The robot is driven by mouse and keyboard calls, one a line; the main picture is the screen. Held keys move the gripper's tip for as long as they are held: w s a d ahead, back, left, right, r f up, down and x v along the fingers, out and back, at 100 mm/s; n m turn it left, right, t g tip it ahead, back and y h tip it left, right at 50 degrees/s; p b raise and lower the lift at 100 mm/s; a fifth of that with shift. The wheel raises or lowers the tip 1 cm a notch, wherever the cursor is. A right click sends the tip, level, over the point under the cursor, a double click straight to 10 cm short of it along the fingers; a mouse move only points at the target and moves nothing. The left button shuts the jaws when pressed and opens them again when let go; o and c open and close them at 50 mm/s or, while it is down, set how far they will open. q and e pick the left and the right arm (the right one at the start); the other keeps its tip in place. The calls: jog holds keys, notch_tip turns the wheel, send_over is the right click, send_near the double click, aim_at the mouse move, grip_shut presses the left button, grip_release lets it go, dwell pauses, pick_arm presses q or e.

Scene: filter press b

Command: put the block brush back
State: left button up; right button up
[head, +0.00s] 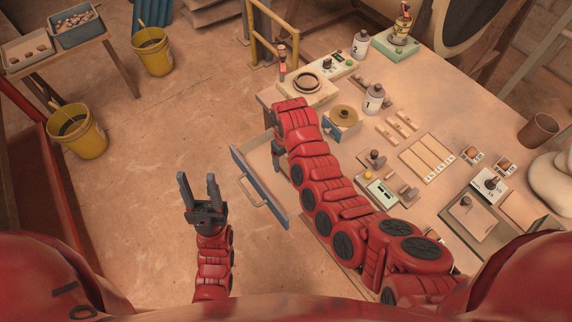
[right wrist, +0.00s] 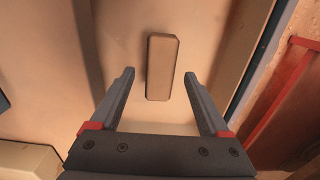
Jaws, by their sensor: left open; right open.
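A plain brown oblong block (right wrist: 162,60), which looks like the block brush, lies on the pale floor of the open drawer in the right wrist view. No bristles show. The drawer (head: 262,187) has a blue front with a handle and is pulled out from the bench. My right gripper (right wrist: 159,78) is open over the drawer, its fingers either side of the block's near part in the picture; the height gap is unclear. In the head view my right arm hides the block and most of that gripper (head: 277,152). My left gripper (head: 199,190) is open and empty, left of the drawer.
The bench (head: 440,115) holds bottles, a brass-coloured round part (head: 345,115), pale strips (head: 427,158) and small devices. Yellow buckets (head: 78,130) and a side table (head: 75,60) stand at the left. The floor between is clear.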

aim_at(286, 166)
notch_tip(286, 166, up, 5)
jog(key=shift+a+b, duration=0.1)
jog(key=shift+b, duration=0.4)
notch_tip(286, 166, up, 3)
jog(key=shift+r+p, duration=0.15)
jog(key=shift+p, duration=0.45)
jog(key=shift+s, duration=0.1)
